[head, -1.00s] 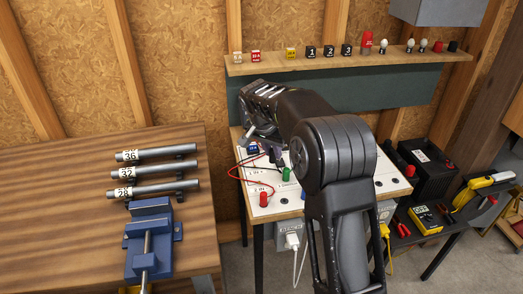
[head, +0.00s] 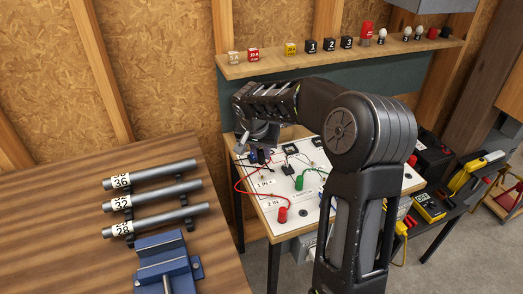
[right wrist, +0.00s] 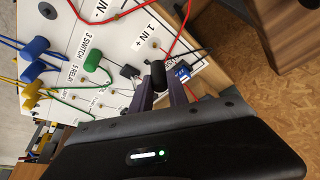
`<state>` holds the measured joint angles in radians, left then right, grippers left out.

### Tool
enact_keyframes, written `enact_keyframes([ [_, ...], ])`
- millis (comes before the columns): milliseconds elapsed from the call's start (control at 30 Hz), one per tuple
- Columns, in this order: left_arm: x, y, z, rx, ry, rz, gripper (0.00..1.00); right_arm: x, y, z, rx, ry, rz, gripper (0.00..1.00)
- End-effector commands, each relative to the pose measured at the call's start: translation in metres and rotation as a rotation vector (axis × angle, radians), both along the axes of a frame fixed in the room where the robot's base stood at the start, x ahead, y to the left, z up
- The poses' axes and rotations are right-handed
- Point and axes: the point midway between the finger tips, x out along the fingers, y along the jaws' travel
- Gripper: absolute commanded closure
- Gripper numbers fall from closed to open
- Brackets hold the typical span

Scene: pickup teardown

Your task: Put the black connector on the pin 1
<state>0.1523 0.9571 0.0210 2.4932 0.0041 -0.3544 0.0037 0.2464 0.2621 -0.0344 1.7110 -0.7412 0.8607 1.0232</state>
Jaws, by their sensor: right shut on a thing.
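My right gripper (right wrist: 160,90) is shut on a black connector (right wrist: 157,76), which stands between its fingertips with a black lead. In the head view this gripper (head: 254,150) is over the back left corner of the white terminal board (head: 268,206); the held connector is not clear there. In the right wrist view the label "1 IN +" (right wrist: 137,34) lies just beyond the held connector, with a small pin (right wrist: 155,45) beside it. The connector appears apart from this pin; its height above the board is hard to tell. My left gripper is not in view.
Another black plug (right wrist: 130,71) and a green connector (right wrist: 97,61) are on the board close by. A small blue block (right wrist: 183,72) is beside the fingers. Red and green leads cross the board. A shelf (head: 330,62) with coloured blocks is behind.

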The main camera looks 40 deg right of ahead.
Motion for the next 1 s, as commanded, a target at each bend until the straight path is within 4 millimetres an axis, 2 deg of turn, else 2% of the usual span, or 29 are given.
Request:
enact_keyframes([
  [267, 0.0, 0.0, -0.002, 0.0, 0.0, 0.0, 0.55, 0.0, 0.0, -0.003, 0.0, 0.0, -0.001, 1.0],
  [733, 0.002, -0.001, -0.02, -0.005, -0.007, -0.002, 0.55, 0.0, 0.0, -0.042, 0.0, 0.0, -0.001, 1.0],
  [1000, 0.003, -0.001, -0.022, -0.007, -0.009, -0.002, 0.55, 0.0, 0.0, -0.05, 0.0, -0.001, -0.002, 1.0],
])
